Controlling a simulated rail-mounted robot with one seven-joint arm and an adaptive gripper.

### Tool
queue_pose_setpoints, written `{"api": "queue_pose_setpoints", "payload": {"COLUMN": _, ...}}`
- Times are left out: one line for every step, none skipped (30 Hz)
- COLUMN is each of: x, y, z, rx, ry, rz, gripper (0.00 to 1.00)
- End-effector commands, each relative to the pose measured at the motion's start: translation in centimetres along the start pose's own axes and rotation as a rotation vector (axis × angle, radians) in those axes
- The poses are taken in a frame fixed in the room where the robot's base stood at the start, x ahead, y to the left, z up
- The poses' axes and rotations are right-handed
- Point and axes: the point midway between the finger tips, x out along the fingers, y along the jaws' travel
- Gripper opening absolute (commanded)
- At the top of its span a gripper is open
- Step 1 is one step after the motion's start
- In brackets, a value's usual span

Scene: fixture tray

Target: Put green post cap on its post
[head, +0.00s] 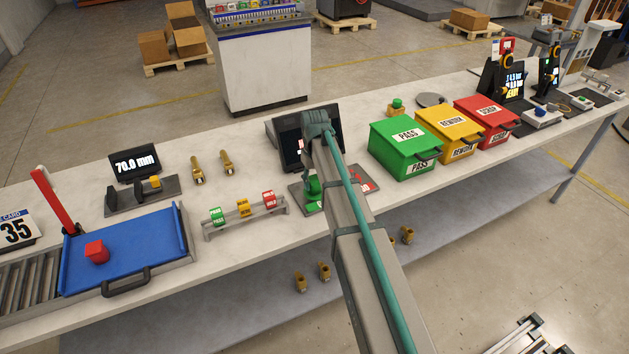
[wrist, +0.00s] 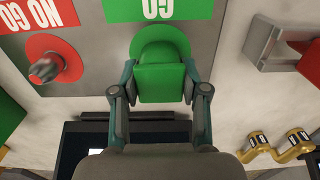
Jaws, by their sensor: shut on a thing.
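My gripper (wrist: 160,86) is shut on a green block-like part, the green post cap (wrist: 160,82), with one finger on each side of it. A rounded green shape (wrist: 160,40) shows just beyond the block, below the green GO label (wrist: 152,8). Whether it is part of the cap or of the fixture, and any post under it, I cannot tell. The grey gauge plate (wrist: 95,55) lies under the gripper. In the head view the green cap (head: 314,186) shows beside my arm at the plate; my arm hides much of both.
The NO GO side has a red disc with a grey post (wrist: 45,68). A tag rack (head: 245,220) stands left of the plate; green, yellow and red bins (head: 400,160) stand right. A dark screen (head: 290,150) is behind. Brass parts (head: 198,170) lie further left.

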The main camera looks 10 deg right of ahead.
Motion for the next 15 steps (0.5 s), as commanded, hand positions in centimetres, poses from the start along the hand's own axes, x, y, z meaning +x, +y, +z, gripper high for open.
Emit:
{"api": "queue_pose_setpoints", "payload": {"x": -0.01, "y": 0.00, "z": 0.00, "rx": 0.000, "ry": 0.000, "rz": 0.000, "gripper": 0.21}}
{"api": "queue_pose_setpoints", "payload": {"x": -0.01, "y": 0.00, "z": 0.00, "rx": 0.000, "ry": 0.000, "rz": 0.000, "gripper": 0.21}}
{"api": "queue_pose_setpoints", "payload": {"x": 0.00, "y": 0.00, "z": 0.00, "rx": 0.000, "ry": 0.000, "rz": 0.000, "gripper": 0.21}}
{"api": "queue_pose_setpoints", "payload": {"x": 0.01, "y": 0.00, "z": 0.00, "rx": 0.000, "ry": 0.000, "rz": 0.000, "gripper": 0.21}}
{"api": "queue_pose_setpoints", "payload": {"x": 0.03, "y": 0.00, "z": 0.01, "rx": 0.000, "ry": 0.000, "rz": 0.000, "gripper": 0.21}}
{"api": "queue_pose_setpoints", "payload": {"x": 0.06, "y": 0.00, "z": 0.00, "rx": 0.000, "ry": 0.000, "rz": 0.000, "gripper": 0.21}}
{"api": "queue_pose_setpoints", "payload": {"x": 0.10, "y": 0.00, "z": 0.00, "rx": 0.000, "ry": 0.000, "rz": 0.000, "gripper": 0.21}}
{"api": "queue_pose_setpoints", "payload": {"x": 0.15, "y": 0.00, "z": 0.00, "rx": 0.000, "ry": 0.000, "rz": 0.000, "gripper": 0.21}}
{"api": "queue_pose_setpoints", "payload": {"x": 0.21, "y": 0.00, "z": 0.01, "rx": 0.000, "ry": 0.000, "rz": 0.000, "gripper": 0.21}}
{"api": "queue_pose_setpoints", "payload": {"x": 0.27, "y": 0.00, "z": 0.01, "rx": 0.000, "ry": 0.000, "rz": 0.000, "gripper": 0.21}}
{"api": "queue_pose_setpoints", "payload": {"x": 0.33, "y": -0.01, "z": 0.01, "rx": 0.000, "ry": 0.000, "rz": 0.000, "gripper": 0.21}}
{"api": "queue_pose_setpoints", "payload": {"x": 0.42, "y": -0.01, "z": 0.01, "rx": 0.000, "ry": 0.000, "rz": 0.000, "gripper": 0.21}}
{"api": "queue_pose_setpoints", "payload": {"x": 0.48, "y": -0.01, "z": 0.01, "rx": 0.000, "ry": 0.000, "rz": 0.000, "gripper": 0.21}}
{"api": "queue_pose_setpoints", "payload": {"x": 0.54, "y": -0.01, "z": 0.01, "rx": 0.000, "ry": 0.000, "rz": 0.000, "gripper": 0.21}}
{"api": "queue_pose_setpoints", "payload": {"x": 0.62, "y": -0.01, "z": 0.01, "rx": 0.000, "ry": 0.000, "rz": 0.000, "gripper": 0.21}}
